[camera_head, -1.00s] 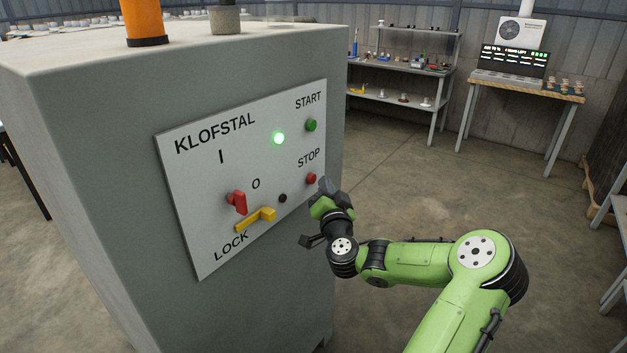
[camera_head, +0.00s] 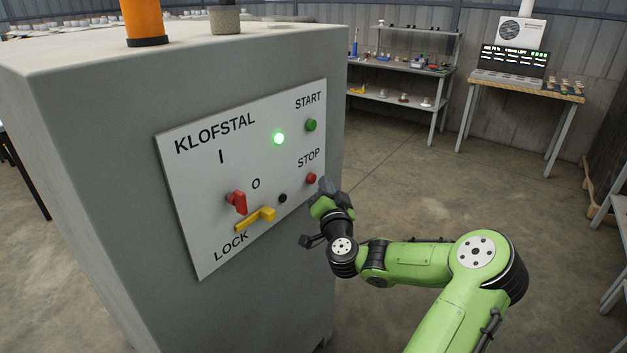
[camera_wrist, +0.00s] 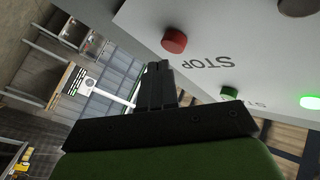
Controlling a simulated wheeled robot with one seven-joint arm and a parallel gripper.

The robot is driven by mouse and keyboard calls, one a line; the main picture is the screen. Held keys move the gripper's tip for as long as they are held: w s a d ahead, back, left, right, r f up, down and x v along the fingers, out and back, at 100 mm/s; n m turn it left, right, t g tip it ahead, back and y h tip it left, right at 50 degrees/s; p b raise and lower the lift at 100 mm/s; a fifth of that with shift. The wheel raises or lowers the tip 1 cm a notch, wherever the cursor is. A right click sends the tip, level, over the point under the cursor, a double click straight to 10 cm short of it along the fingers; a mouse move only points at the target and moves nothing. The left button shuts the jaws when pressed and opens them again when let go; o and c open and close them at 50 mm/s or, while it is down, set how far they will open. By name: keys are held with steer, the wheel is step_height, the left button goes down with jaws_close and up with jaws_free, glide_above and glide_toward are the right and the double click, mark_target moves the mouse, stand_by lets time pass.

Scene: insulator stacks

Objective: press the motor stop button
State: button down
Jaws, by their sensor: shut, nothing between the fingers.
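The red stop button (camera_head: 311,178) sits under the word STOP on the right side of the panel (camera_head: 190,220). It also shows in the wrist view (camera_wrist: 174,40), near the top middle. My gripper (camera_head: 324,186) is just right of and slightly below the button in the head view. Its dark fingers (camera_wrist: 158,72) are shut and empty, with their tips below the button in the wrist view. A gap shows between tips and button there; the exact depth is unclear. The green start button (camera_head: 311,125) is above, and a green lamp (camera_head: 279,138) glows beside it.
A red switch (camera_head: 237,201) and a yellow lock lever (camera_head: 256,218) stick out from the lower panel, left of a small dark knob (camera_head: 283,198). Shelves (camera_head: 405,65) and a desk with a screen (camera_head: 514,62) stand farther back. The floor right of the cabinet is open.

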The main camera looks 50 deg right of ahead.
steer(key=shift+w, duration=0.45)
steer(key=shift+w+a, duration=0.1)
steer(key=shift+w, duration=0.4)
stand_by(0.8)
steer(key=shift+s, duration=0.9)
steer(key=shift+s+b, duration=0.1)
steer(key=shift+b, duration=0.25)
steer(key=s, duration=0.1)
steer(key=s+b, duration=0.1)
steer(key=s, duration=0.1)
steer(key=s+b, duration=0.1)
steer(key=shift+s+d, duration=0.3)
steer(key=shift+s, duration=0.1)
